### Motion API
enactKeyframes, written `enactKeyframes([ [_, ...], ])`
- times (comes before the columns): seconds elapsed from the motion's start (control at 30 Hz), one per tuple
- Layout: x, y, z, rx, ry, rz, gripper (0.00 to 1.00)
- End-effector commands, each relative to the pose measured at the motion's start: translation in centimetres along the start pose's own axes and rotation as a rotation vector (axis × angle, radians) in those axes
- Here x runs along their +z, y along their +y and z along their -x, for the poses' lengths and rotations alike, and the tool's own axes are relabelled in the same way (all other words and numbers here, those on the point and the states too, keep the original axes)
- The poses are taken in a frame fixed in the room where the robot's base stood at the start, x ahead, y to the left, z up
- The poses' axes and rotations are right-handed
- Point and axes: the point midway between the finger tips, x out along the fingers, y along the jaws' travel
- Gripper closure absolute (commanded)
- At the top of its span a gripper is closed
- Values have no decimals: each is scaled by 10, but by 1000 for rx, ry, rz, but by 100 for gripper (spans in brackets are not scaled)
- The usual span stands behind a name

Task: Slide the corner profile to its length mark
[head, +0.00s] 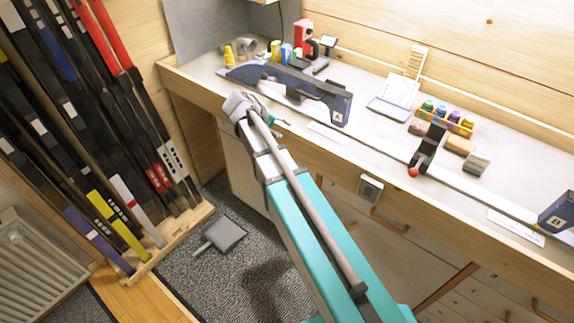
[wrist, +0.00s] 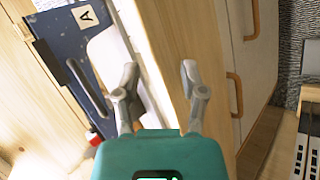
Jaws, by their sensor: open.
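No part is named as the corner profile, and I cannot tell which one it is. A long blue profile (head: 270,74) lies along the left of the bench. Its lettered end shows as A in the wrist view (wrist: 65,45). A second blue piece (head: 556,214), lettered B, stands at the right edge of the head view. White cards (head: 329,133) (head: 516,227) lie on the bench top; I cannot read any length mark. My gripper (wrist: 160,72) is open and empty, above the bench's front edge, beside profile A and apart from it. Its fingers are small in the head view.
Coloured cans (head: 287,52) crowd the back left. Skis (head: 120,110) lean at the left. Drawer handles (head: 388,221) jut from the bench front.

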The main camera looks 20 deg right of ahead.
Motion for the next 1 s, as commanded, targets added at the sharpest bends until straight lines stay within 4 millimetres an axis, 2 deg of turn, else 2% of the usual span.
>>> enactKeyframes([
  [0.03, 11, 0, -1, -29, -3, -6, 46],
  [0.57, 81, -22, -4, -338, -20, -65, 46],
  [1.0, 135, -40, 10, -594, -25, -123, 46],
])
